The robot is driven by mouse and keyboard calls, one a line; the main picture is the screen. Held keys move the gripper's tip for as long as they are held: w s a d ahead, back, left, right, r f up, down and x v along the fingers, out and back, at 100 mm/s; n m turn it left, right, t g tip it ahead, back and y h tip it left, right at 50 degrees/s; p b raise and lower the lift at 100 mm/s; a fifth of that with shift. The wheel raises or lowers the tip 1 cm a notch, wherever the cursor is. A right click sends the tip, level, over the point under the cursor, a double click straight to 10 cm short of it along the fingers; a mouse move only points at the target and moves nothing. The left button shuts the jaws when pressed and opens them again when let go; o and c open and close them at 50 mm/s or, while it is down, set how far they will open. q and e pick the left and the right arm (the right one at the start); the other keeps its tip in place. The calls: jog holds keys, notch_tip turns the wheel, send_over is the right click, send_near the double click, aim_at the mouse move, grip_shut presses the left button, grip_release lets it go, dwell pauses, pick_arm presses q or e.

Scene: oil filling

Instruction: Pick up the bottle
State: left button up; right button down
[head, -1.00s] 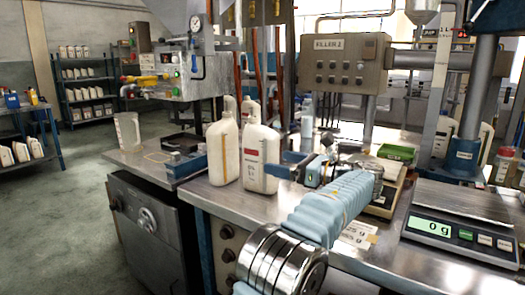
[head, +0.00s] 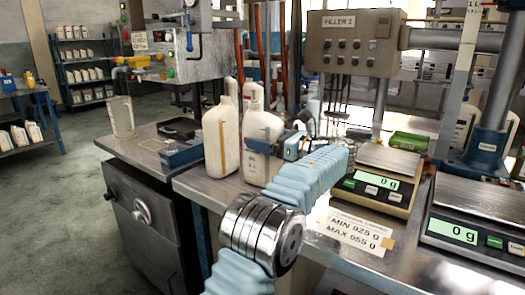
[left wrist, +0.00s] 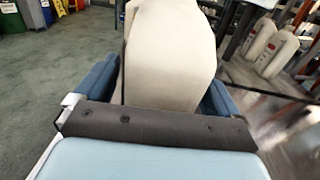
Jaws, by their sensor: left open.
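Two cream jug-like bottles stand upright on the steel bench in the head view: the left bottle (head: 221,141) and the right bottle (head: 258,125), close beside it. My left gripper (head: 260,148) is at the right bottle, its blue fingers overlapping the bottle's upper half. In the left wrist view a cream bottle (left wrist: 170,55) fills the space between the open blue fingers of my left gripper (left wrist: 155,95). The bottle's lower part is hidden behind the gripper's dark bar. Whether the fingers touch it I cannot tell. My right gripper does not show.
Two scales, one reading 0 g (head: 383,182) and another (head: 465,231), stand right of my arm. A clear jug (head: 121,116) and blue device (head: 183,152) are on the left bench. A green tray (head: 410,141) lies behind.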

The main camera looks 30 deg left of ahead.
pick_arm(q)
jog(key=shift+a, duration=0.4)
jog(key=c, duration=1.1)
jog(key=shift+c, duration=0.2)
jog(key=shift+r, duration=0.15)
